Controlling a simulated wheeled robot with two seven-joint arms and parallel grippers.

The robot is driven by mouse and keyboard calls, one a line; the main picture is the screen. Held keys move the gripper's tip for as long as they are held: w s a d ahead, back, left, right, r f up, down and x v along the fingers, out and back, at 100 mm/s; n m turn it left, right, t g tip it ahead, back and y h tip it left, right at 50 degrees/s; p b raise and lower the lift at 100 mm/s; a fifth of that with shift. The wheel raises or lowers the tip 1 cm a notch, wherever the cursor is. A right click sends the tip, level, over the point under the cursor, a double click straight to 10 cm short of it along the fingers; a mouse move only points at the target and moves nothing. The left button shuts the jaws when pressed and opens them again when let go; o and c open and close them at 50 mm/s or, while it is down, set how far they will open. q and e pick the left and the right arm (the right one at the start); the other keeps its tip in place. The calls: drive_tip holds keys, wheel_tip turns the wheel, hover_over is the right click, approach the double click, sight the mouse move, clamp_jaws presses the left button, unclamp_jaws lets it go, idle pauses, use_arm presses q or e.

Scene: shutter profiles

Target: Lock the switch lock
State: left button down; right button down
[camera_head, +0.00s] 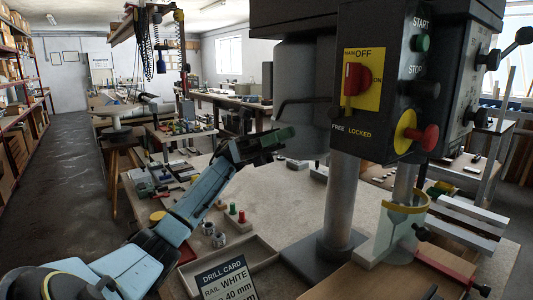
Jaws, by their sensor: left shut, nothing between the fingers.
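The main switch is a red handle (352,79) on a yellow plate (371,95) marked MAIN, OFF and ON. It sits on the front of the dark drill press housing (390,35). The words FREE and LOCKED (351,131) stand below the plate. My right gripper is not in view.
A black bent lever (300,102) juts out left of the housing, just above my left gripper. A red mushroom knob (430,137) and green START button (420,43) are right of the switch. The drill column (342,205) stands below. A drill card (226,278) is in front.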

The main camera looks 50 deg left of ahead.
use_arm(q)
drive_tip(key=b+v, duration=0.1)
drive_tip(key=v, duration=0.4)
drive_tip(key=shift+r, duration=0.15)
idle(0.4)
